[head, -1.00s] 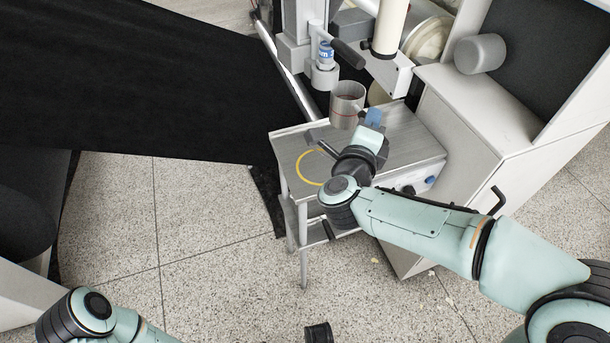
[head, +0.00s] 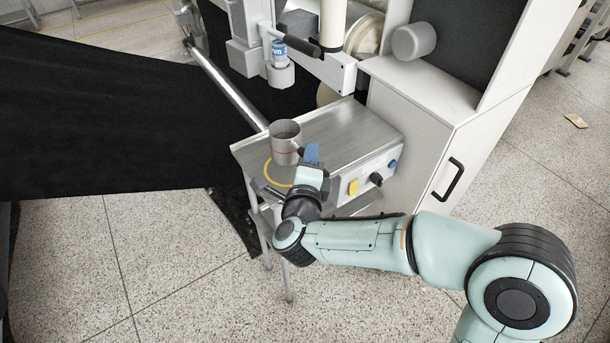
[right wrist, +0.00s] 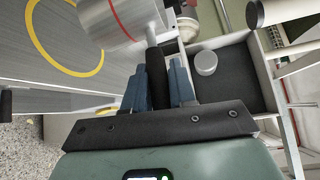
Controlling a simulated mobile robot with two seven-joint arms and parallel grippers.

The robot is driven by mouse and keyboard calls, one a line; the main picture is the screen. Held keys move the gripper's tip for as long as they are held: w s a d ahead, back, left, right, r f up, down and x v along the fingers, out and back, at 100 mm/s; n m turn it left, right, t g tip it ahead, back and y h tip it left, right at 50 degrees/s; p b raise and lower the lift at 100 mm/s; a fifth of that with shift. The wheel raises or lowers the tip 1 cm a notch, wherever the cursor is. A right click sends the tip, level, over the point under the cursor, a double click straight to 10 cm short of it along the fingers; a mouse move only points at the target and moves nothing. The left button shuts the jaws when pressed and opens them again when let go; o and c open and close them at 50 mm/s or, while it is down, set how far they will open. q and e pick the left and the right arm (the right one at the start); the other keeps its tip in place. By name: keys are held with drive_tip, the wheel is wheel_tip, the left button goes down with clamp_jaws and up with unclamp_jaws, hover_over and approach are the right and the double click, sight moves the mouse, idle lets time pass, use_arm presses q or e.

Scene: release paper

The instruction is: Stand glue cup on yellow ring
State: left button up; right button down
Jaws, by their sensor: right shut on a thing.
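The glue cup (head: 285,148) is a grey metal cup with a red band and a dark handle (right wrist: 155,68). My right gripper (head: 311,156) is shut on that handle, which runs between its blue fingers (right wrist: 160,78) in the right wrist view. The cup body (right wrist: 108,18) is beyond the fingertips. The yellow ring (head: 268,176) is marked on the metal table top; the cup and gripper hide part of it in the head view. In the right wrist view the ring (right wrist: 38,44) lies left of the cup. The cup looks held above the table. My left gripper is out of view.
The small metal table (head: 345,135) has a front panel with a yellow switch (head: 352,187) and knobs. A white cabinet (head: 440,130) stands to its right, and a machine column with a blue-labelled can (head: 279,52) behind. Black sheet (head: 100,120) spreads left.

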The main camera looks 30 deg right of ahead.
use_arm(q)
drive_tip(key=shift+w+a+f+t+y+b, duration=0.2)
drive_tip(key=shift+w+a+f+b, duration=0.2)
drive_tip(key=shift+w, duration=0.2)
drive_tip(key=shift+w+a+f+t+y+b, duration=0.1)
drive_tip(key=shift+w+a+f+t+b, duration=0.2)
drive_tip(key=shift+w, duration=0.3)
use_arm(e)
wheel_tip(320, 180, down, 5)
drive_tip(key=shift+r, duration=0.15)
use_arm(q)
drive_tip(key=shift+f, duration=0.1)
use_arm(e)
drive_tip(key=c, duration=0.9)
unclamp_jaws()
drive_tip(key=shift+c, duration=0.2)
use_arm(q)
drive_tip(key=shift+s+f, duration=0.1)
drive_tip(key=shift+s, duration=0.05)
